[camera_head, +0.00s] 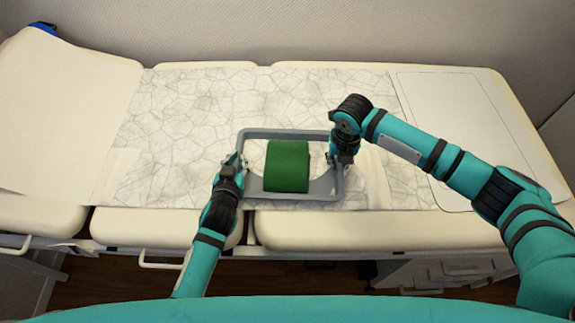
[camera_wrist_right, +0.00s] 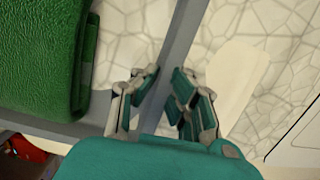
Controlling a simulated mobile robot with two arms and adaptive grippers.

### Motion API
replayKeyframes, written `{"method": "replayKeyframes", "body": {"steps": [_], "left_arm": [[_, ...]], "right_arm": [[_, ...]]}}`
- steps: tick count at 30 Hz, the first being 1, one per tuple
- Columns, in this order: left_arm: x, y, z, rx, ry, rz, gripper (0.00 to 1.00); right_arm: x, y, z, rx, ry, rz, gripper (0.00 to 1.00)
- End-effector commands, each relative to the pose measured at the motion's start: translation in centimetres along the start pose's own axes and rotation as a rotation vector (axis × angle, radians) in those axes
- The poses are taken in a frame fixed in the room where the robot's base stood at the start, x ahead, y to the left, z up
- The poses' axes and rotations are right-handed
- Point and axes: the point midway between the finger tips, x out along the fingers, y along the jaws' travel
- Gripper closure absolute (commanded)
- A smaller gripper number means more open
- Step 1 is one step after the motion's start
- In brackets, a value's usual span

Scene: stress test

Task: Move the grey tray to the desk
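The grey tray (camera_head: 290,134) is on the patterned paper of the padded examination table, and its right rim shows in the right wrist view (camera_wrist_right: 183,37). A green rolled towel (camera_head: 287,166) lies in it; part of it is at the left of the right wrist view (camera_wrist_right: 40,55). My left gripper (camera_head: 233,163) is at the tray's left side; its finger gap is too small to make out. My right gripper (camera_head: 343,160) is at the right side. In the right wrist view its fingers (camera_wrist_right: 166,82) stand on both sides of the rim, closed against it.
The padded table (camera_head: 350,230) has a raised backrest (camera_head: 65,110) at the left. A pale flat panel (camera_head: 465,130) lies clear at its right end. A white drawer unit (camera_head: 440,270) stands below on the right. The wall is close behind. No desk can be made out for certain.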

Motion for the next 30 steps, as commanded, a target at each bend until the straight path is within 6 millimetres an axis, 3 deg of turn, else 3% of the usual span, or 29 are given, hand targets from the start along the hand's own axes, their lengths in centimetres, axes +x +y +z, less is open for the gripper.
{"method": "replayKeyframes", "body": {"steps": [10,22,30], "left_arm": [[-0.3,0.0,-0.8,0.000,0.002,0.000,1.00],[-1.8,0.0,-4.7,0.000,0.003,0.000,1.00],[-1.9,0.0,-4.8,0.000,0.004,0.000,1.00]], "right_arm": [[-0.8,0.1,0.1,-0.008,0.000,0.000,1.00],[-4.8,0.1,0.5,-0.009,0.001,0.000,1.00],[-5.0,0.1,0.5,-0.009,0.002,0.000,1.00]]}}
